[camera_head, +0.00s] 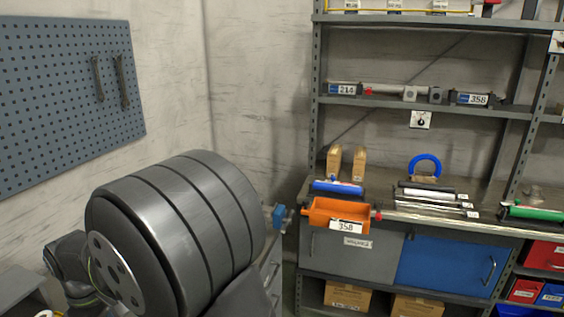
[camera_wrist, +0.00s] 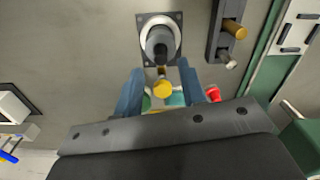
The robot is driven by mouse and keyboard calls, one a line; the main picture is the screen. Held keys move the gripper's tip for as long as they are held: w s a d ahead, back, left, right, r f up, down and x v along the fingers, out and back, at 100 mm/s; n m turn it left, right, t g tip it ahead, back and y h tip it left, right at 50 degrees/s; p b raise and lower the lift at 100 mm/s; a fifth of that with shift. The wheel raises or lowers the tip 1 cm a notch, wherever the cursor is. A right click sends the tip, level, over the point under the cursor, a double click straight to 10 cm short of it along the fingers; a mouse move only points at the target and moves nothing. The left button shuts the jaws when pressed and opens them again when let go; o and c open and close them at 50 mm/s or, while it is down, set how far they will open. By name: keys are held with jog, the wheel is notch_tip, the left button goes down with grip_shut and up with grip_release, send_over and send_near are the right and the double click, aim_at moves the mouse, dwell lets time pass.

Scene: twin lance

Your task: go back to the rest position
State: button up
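My gripper (camera_wrist: 160,84) shows in the wrist view as two blue fingers standing apart. A yellow round knob (camera_wrist: 163,89) shows between them, with visible gaps on both sides; how far beyond the fingers it lies is unclear. A dark cylinder on a square flange (camera_wrist: 160,38) is just above it in the picture. In the head view my large dark arm fills the lower left. A small blue part (camera_head: 279,215), probably at my gripper, shows beyond the arm, left of an orange tray (camera_head: 322,209) labelled 358. Most of my gripper is hidden there.
A grey metal shelf rack (camera_head: 318,130) stands at the right, with a blue cabinet door (camera_head: 440,266) and red bins (camera_head: 545,256). A blue pegboard (camera_head: 60,95) hangs left. Bare wall lies between.

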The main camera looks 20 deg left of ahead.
notch_tip(320, 180, up, 7)
notch_tip(320, 180, down, 13)
jog(key=shift+r, duration=0.15)
jog(key=shift+d+f, duration=0.15)
jog(key=shift+f, duration=0.05)
notch_tip(320, 180, up, 5)
jog(key=shift+r, duration=0.1)
jog(key=w+d+r, duration=0.7)
jog(key=w+d, duration=0.1)
jog(key=d, duration=0.1)
jog(key=w+d+f+m, duration=0.6)
jog(key=w+d+f, duration=0.2)
jog(key=w, duration=0.3)
jog(key=w+d+f+m, duration=0.6)
jog(key=w+d+f, duration=0.2)
jog(key=w+d, duration=0.3)
jog(key=shift+w+f, duration=0.2)
jog(key=shift+w, duration=0.55)
jog(key=shift+a, duration=0.1)
